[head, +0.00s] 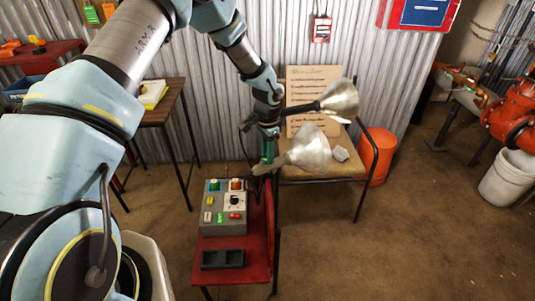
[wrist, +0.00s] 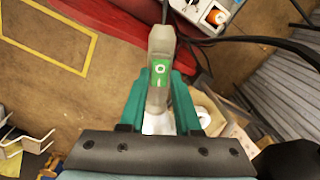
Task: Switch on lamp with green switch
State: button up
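The lamp with the green switch has a pale grey handle (wrist: 161,42) and a metal cone shade (head: 308,148). The green switch (wrist: 160,69), marked with a circle and a line, faces the camera in the wrist view. My gripper (head: 267,152) has green fingers, which also show in the wrist view (wrist: 160,90). They are closed on both sides of the handle, just around the switch. The shade points right in the head view; in the wrist view my gripper body mostly hides it. I cannot tell whether the lamp is lit.
A second cone lamp (head: 340,97) with a black handle is just behind. A grey control box (head: 224,206) and a black tray (head: 222,259) sit on a red stand (head: 245,284). An orange bucket (head: 377,156) stands right of the wooden seat.

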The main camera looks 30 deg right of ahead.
jog(key=o, duration=0.4)
jog(key=shift+c, duration=0.2)
notch_tip(320, 180, up, 11)
jog(key=b, duration=0.2)
jog(key=shift+f, duration=0.1)
dwell(0.4)
